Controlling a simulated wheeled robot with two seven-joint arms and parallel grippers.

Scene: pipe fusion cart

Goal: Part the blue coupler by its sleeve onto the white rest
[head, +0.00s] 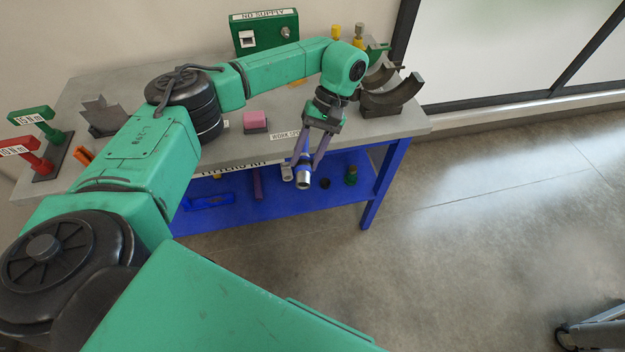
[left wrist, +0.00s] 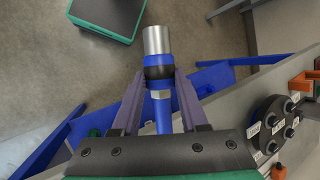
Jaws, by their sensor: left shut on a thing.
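My left gripper (head: 302,165) hangs in front of the cart's front edge, fingers pointing down, shut on the blue coupler (head: 302,180). In the left wrist view the fingers (left wrist: 159,76) grip the coupler's blue and black part from both sides. Its silver sleeve (left wrist: 157,40) sticks out beyond the fingertips, and a metal nut and blue hose (left wrist: 163,118) run back between the fingers. A small white piece (head: 287,173) shows just left of the fingers; I cannot tell whether it is the white rest. My right gripper is not in view.
Below is a blue shelf (head: 335,190) with small items.

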